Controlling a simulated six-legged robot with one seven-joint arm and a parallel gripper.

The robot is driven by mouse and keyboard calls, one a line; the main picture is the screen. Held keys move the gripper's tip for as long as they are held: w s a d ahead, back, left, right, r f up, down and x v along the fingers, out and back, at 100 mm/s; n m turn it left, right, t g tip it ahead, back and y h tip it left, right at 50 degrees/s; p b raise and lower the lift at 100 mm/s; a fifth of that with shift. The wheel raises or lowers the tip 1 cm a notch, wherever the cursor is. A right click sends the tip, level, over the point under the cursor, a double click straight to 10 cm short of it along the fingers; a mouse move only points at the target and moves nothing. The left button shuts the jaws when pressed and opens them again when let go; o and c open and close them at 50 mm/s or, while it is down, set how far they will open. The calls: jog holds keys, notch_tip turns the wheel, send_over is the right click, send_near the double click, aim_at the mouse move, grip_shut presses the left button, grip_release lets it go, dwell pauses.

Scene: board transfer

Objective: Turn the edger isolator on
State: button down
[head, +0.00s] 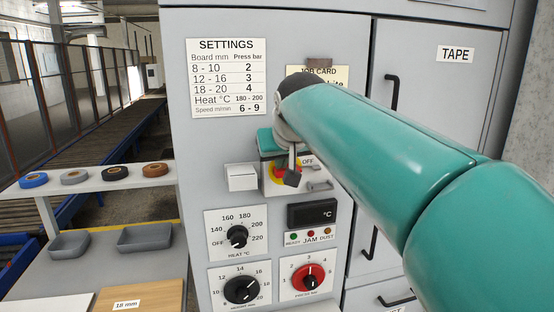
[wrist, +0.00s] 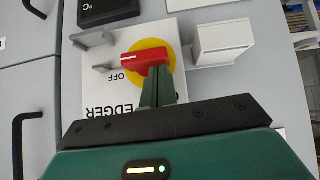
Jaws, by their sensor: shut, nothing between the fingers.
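The edger isolator is a red handle (wrist: 143,58) on a yellow disc (wrist: 172,54), set on a white plate (wrist: 105,103) lettered EDGER. In the wrist view the plate's lettering is upside down. The handle lies sideways, its white mark at its left end, by the word OFF. My gripper (wrist: 160,72) is shut and empty, its fingertips at the handle's lower right edge; I cannot tell whether they touch. In the head view the isolator (head: 284,171) is partly hidden by my gripper.
Two grey brackets (wrist: 92,40) stick out beside the handle. A white box (wrist: 224,43) projects on its other side. Below in the head view are a display (head: 311,214), a heat dial (head: 237,236) and press dial (head: 309,277). A tape shelf (head: 90,179) stands left.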

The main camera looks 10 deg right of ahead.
aim_at(275, 172)
jog(key=shift+a+f+n+h, duration=0.15)
jog(key=shift+a+n+h, duration=0.15)
jog(key=shift+h, duration=0.3)
jog(key=n+h, duration=0.1)
jog(key=a+f+n+h, duration=0.1)
jog(key=h, duration=0.1)
jog(key=f+n+h, duration=0.1)
jog(key=h, duration=0.1)
jog(key=shift+a+t, duration=0.25)
jog(key=shift+t, duration=0.05)
jog(key=f+n+h, duration=0.1)
jog(key=h, duration=0.1)
jog(key=f+n+t+h, duration=0.1)
jog(key=h, duration=0.1)
jog(key=shift+a+n+t, duration=0.15)
jog(key=shift+n+t, duration=0.15)
jog(key=shift+n, duration=0.1)
jog(key=shift+f+n+t+h, duration=0.45)
jog(key=shift+n+t+h, duration=0.15)
jog(key=shift+n+h, duration=0.3)
jog(key=shift+f, duration=0.1)
jog(key=shift+d+f, duration=0.15)
jog(key=shift+d, duration=0.05)
jog(key=v, duration=1.3)
jog(key=shift+s+a, duration=0.25)
jog(key=shift+s, duration=0.05)
